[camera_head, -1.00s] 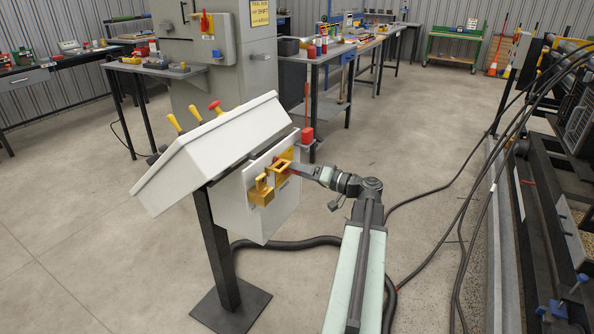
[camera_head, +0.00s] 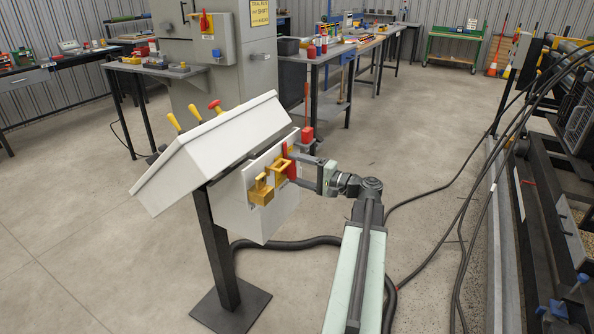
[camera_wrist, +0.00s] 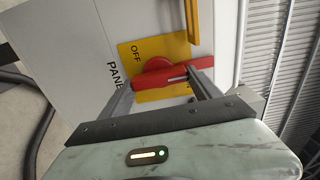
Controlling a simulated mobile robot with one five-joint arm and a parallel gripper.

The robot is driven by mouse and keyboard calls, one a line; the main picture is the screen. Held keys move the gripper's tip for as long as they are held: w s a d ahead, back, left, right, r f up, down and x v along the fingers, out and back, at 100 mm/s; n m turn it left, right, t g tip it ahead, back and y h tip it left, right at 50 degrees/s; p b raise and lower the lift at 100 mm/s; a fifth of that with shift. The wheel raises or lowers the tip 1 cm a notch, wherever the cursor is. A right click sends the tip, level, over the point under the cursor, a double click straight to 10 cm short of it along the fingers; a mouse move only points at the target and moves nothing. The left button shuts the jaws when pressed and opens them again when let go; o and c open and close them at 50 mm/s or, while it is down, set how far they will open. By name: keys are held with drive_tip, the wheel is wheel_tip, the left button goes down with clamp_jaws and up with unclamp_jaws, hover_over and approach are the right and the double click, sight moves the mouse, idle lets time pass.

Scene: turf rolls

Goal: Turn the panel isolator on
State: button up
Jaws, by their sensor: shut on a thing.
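The panel isolator's red handle (camera_head: 291,161) is on the right part of the front of a white sloped-top control box (camera_head: 262,215). In the head view the handle stands roughly upright. In the wrist view the red handle (camera_wrist: 172,77) lies across a yellow plate (camera_wrist: 150,50) marked OFF, with PANEL lettering beside it; a second marking is mostly hidden. The fingers also show in the wrist view (camera_wrist: 160,79).
A workbench (camera_head: 325,60) stands behind. Machinery and cables line the right side; the middle floor is clear.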

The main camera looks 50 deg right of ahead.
idle(0.6)
drive_tip(key=o, duration=1.4)
drive_tip(key=v, duration=0.8)
